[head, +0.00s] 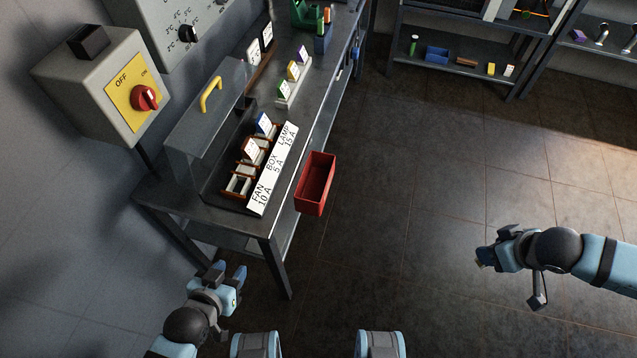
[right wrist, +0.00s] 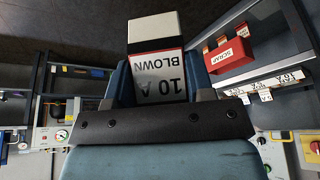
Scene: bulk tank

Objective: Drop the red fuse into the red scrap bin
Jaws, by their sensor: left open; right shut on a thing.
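The red scrap bin (head: 315,184) hangs at the front edge of the metal bench. It also shows in the right wrist view (right wrist: 231,60), with a SCRAP label. My right gripper (right wrist: 158,85) is shut on a fuse (right wrist: 158,62), whose label reads "10 A BLOWN" with a red border and whose end is white. In the head view my right gripper (head: 485,256) is out over the floor, well right of the bin; the fuse is mostly hidden there. My left gripper (head: 229,273) is open and empty, low beside the bench's near end.
A switch box (head: 105,85) is on the wall. Floor between bin and right arm is clear.

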